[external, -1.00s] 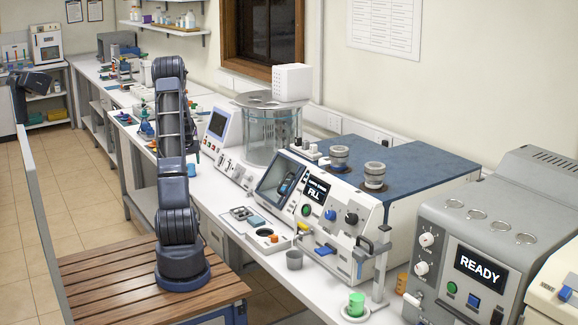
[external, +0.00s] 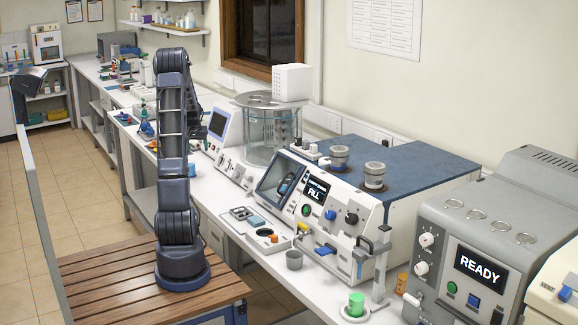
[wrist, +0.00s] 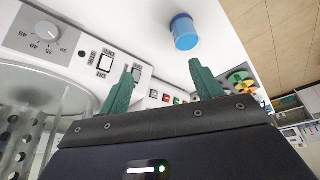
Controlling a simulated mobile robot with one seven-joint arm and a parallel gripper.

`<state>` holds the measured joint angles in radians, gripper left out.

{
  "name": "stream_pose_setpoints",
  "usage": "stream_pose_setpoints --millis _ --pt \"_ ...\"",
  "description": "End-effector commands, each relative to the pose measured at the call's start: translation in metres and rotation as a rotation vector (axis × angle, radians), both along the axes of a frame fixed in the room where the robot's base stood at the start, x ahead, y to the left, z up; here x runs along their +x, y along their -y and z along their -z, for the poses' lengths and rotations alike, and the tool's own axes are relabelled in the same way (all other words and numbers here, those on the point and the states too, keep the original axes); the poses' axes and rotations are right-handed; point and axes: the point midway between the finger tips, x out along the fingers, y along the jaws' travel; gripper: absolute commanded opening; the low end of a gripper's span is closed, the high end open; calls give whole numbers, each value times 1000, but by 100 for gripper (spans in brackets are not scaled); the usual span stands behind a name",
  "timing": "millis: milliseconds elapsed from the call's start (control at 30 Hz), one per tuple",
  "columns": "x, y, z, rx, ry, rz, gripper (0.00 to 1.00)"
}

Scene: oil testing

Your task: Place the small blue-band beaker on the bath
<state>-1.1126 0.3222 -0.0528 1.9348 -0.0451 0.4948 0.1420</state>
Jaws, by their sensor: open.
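The small blue-band beaker (wrist: 186,33) is a small blue cylinder on a white surface, just beyond my fingertips in the wrist view. My gripper (wrist: 160,67) has two green fingers spread apart with nothing between them. The beaker is apart from the fingers, nearer the right one. The bath (external: 268,142) is a clear glass cylinder with a grey lid and a white box on top. Its clear wall (wrist: 40,118) also shows at the left of the wrist view.
The bath's control unit (external: 222,125) stands left of the glass, close to my gripper. Its panel with a dial (wrist: 40,32) shows in the wrist view. A large instrument marked FILL (external: 318,195) stands right of the bath. A grey cup (external: 294,260) stands at the bench front.

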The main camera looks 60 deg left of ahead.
Motion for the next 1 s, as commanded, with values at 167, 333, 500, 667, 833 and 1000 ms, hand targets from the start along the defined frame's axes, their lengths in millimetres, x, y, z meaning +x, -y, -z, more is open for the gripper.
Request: stream_pose_setpoints --millis 167,333,500,667,833,1000 --pt "47 91 -49 7 -1 121 65" --pt "72 179 -86 9 -2 231 65" --pt "80 266 -116 12 -2 340 65" --pt "73 344 -138 13 -2 441 65" --pt "53 420 -154 14 0 549 65" --pt "21 487 -162 13 4 654 65"
